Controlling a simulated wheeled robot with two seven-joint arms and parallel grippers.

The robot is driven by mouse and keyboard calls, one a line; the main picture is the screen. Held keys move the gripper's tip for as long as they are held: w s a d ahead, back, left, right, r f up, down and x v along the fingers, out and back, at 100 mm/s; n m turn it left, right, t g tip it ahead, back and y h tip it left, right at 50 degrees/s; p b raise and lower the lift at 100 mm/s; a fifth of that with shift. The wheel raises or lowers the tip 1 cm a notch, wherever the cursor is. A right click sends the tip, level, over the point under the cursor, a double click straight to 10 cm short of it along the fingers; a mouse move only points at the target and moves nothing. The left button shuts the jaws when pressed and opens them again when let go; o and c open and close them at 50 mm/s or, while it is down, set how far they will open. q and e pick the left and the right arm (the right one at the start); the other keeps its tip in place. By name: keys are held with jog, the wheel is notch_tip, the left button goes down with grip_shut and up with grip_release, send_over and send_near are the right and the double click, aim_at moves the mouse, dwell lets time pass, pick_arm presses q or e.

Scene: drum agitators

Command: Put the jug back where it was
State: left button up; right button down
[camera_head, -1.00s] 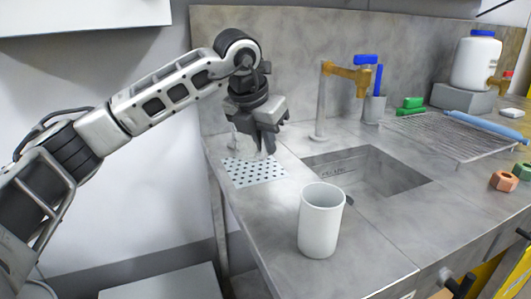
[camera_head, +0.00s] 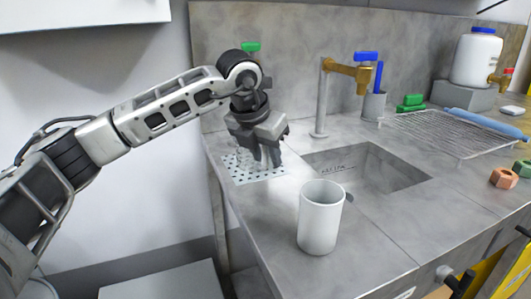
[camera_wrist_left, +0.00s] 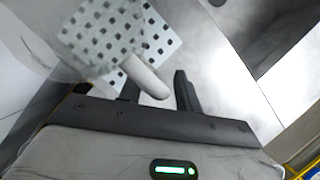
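The clear, see-through jug (camera_head: 243,160) is at the perforated white mat (camera_head: 238,180) on the counter's left end, partly hidden behind my left gripper. In the left wrist view, the jug (camera_wrist_left: 95,35) shows the mat's dots through it, and its pale handle (camera_wrist_left: 147,78) points towards the gripper. My left gripper (camera_head: 268,162) is at the handle. In the wrist view, the left gripper's fingers (camera_wrist_left: 158,92) stand apart on either side of the handle, with a gap at the right finger. My right gripper is not in view.
A white cup (camera_head: 320,220) stands on the counter in front of the sink (camera_head: 370,170). A brass tap (camera_head: 345,69) stands behind the sink. A wire rack (camera_head: 440,130), a white container with a blue lid (camera_head: 475,60) and coloured nuts (camera_head: 503,178) are to the right.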

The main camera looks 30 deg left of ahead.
pick_arm(q)
jog(key=v, duration=1.2)
jog(key=shift+r, duration=0.1)
